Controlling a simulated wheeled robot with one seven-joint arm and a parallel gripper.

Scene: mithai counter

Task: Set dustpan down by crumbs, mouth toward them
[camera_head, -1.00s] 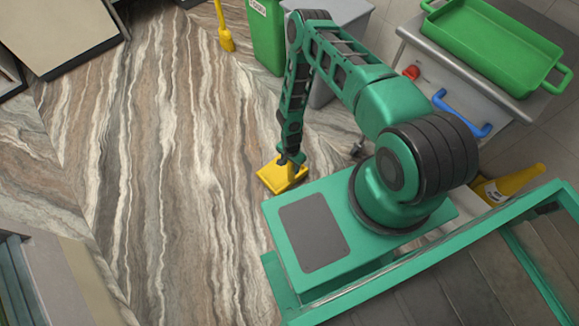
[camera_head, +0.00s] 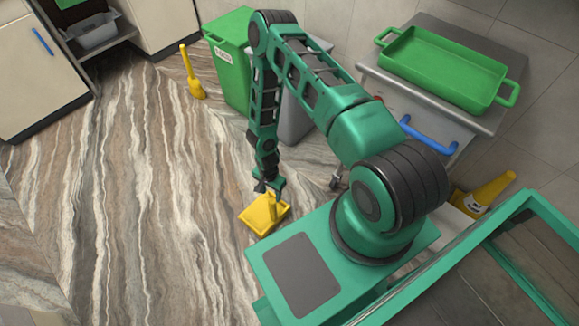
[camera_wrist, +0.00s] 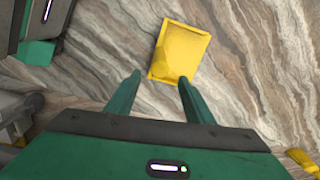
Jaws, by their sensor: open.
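The yellow dustpan (camera_head: 262,216) lies on the marbled floor beside my base, its short handle sticking up at its right. In the wrist view the dustpan (camera_wrist: 181,50) is just beyond my fingertips, its near edge close to the right finger. My gripper (camera_head: 269,186) is just above and behind the dustpan in the head view. I cannot make out any crumbs on the streaked floor, nor tell which way the mouth faces.
A yellow brush-like tool (camera_head: 193,78) stands near the green bin (camera_head: 229,62). A steel cart (camera_head: 440,70) with a green tray (camera_head: 440,72) stands at the upper right. The floor to the left is open.

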